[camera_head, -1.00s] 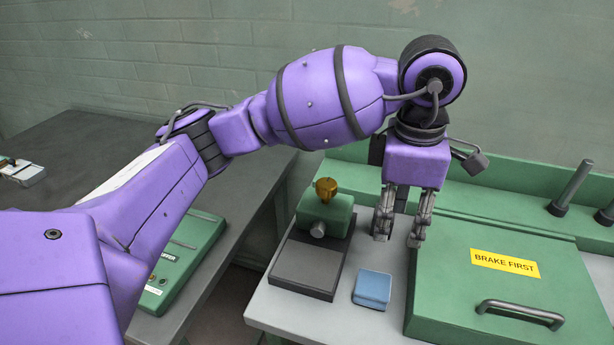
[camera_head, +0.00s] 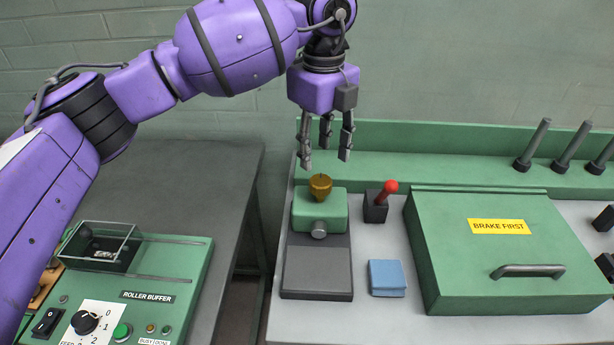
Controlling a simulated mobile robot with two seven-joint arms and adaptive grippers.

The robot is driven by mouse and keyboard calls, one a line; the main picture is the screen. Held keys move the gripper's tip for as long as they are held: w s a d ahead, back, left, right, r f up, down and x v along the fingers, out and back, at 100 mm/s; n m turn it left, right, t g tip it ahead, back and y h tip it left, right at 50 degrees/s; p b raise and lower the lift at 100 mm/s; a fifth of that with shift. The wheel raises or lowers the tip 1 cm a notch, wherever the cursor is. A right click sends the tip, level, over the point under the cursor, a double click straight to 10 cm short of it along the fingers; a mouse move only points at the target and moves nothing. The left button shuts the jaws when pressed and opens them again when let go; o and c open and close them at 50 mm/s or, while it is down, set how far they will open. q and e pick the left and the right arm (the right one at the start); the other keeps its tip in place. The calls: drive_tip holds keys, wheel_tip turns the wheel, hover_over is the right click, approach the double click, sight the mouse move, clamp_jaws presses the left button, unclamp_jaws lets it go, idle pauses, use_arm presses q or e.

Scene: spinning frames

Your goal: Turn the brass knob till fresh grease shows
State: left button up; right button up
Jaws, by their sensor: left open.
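The brass knob (camera_head: 320,187) stands upright on top of a small green block (camera_head: 335,206), which sits at the back of a dark grey plate. A round grey metal fitting (camera_head: 319,229) sticks out of the block's front. I cannot make out any grease on it. My left gripper (camera_head: 325,157) hangs from above, fingers pointing down and spread apart, empty. Its fingertips are just above and behind the knob in the picture, with no visible contact. My right gripper is not in view.
A red-handled lever (camera_head: 388,190) stands just right of the block. A blue pad (camera_head: 387,278) lies in front of it. A green lidded box (camera_head: 490,250) labelled BRAKE FIRST fills the right. A roller buffer panel (camera_head: 160,285) is at left, across a gap between tables.

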sight(319, 181)
use_arm(q)
drive_tip(key=shift+d+f, duration=0.15)
drive_tip(key=shift+f, duration=0.3)
drive_tip(key=f, duration=0.6)
drive_tip(key=shift+a, duration=0.2)
drive_tip(key=shift+f, duration=0.4)
drive_tip(key=c, duration=1.1)
drive_tip(key=shift+o, duration=0.2)
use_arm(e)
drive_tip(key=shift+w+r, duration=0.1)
